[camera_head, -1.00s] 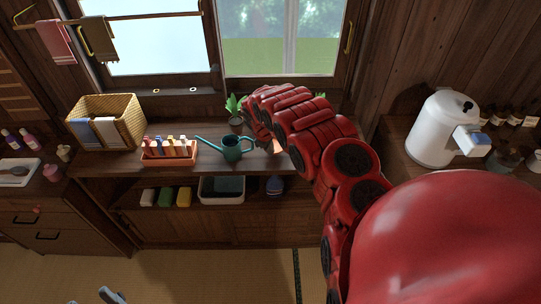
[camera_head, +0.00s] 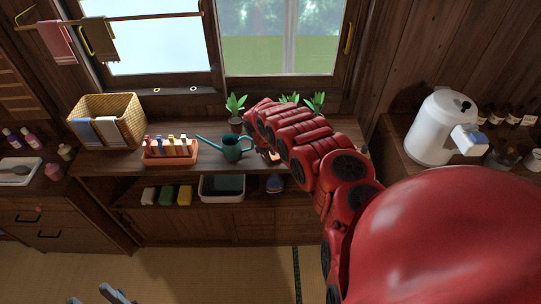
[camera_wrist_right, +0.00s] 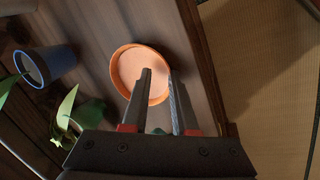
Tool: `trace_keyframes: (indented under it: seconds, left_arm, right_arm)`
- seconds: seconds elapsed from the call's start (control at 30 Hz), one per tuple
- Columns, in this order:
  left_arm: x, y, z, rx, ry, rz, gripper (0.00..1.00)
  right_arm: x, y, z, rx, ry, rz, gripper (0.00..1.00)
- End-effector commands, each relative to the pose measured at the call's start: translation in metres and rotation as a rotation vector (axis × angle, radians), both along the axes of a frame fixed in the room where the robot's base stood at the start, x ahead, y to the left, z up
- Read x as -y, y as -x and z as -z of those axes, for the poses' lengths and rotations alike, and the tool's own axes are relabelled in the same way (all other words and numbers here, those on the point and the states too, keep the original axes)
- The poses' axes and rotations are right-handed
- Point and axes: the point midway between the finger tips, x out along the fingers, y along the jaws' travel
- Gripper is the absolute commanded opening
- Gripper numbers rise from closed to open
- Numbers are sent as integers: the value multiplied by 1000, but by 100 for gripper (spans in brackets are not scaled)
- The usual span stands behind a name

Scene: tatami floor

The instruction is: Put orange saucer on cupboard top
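The orange saucer (camera_wrist_right: 127,72) has a pale inside and shows in the right wrist view over a brown wooden top, near its edge. In the head view a small orange patch, likely the saucer, shows beside my right arm. My right gripper (camera_wrist_right: 160,73) has its fingers apart at the saucer's right rim. One finger overlaps the inside and the other is just past the rim; I cannot tell whether they touch it. The head view hides this gripper behind my red arm. My left gripper (camera_head: 96,296) is at the bottom edge, fingers apart and empty. The cupboard top (camera_head: 105,163) is under the window.
A teal watering can (camera_head: 232,148), an orange tray of small bottles (camera_head: 168,158) and a wicker basket (camera_head: 120,112) stand on the cupboard top. Potted plants (camera_head: 236,104) stand at the back. A blue pot (camera_wrist_right: 50,63) is near the saucer. A white dispenser (camera_head: 437,128) stands right.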

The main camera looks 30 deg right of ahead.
Motion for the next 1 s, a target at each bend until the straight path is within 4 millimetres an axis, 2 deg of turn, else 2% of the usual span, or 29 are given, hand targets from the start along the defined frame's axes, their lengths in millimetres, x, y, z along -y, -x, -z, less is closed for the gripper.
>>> trace_keyframes:
  seconds: [0.3,0.47,0.73,0.87,0.9,1.0]
  left_arm:
    - [0,0,-1,0,0,0,50]
    - [0,0,3,0,0,0,50]
    - [0,0,12,0,0,0,50]
    - [0,0,11,0,0,0,50]
    - [0,0,-3,-1,0,0,50]
    - [0,0,-16,0,0,0,50]
  right_arm:
    - [-2,2,-2,-6,-2,-1,32]
    - [-5,2,-15,-4,-1,-4,32]
    - [-14,8,-49,-2,2,-1,32]
    - [-21,11,-73,-3,2,0,32]
    - [-23,12,-83,-5,-1,0,32]
    - [-26,14,-91,-5,-2,0,32]
